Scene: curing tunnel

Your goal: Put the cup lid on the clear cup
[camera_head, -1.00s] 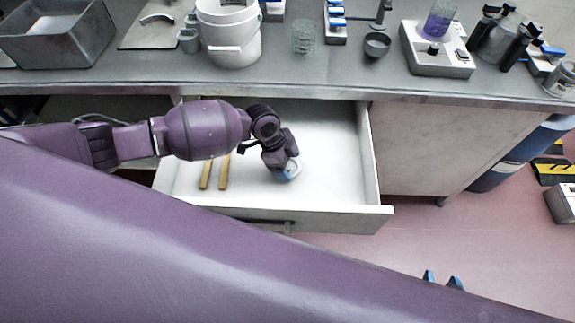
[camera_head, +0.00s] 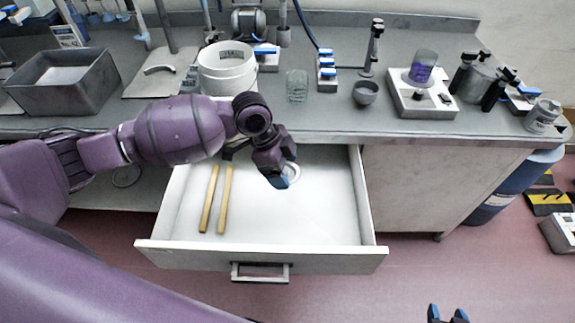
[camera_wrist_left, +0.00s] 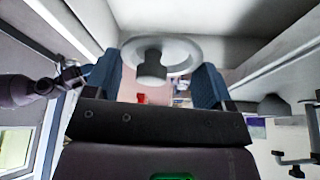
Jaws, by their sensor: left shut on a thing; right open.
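The clear cup (camera_head: 297,86) stands on the grey counter, behind the open drawer. My left gripper (camera_head: 279,176) is over the drawer and shut on the cup lid. In the left wrist view the lid (camera_wrist_left: 185,52) is a pale round disc with a grey knob (camera_wrist_left: 152,70) between my blue fingers. My right gripper (camera_head: 447,314) is open and empty at the bottom edge, over the floor, far from cup and lid.
The open white drawer (camera_head: 325,225) holds two wooden sticks (camera_head: 216,198). A white bucket (camera_head: 226,70) stands left of the cup; a blue-switched block (camera_head: 327,72) and a grey bowl (camera_head: 365,92) stand to its right. A white device (camera_head: 422,100) is further right.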

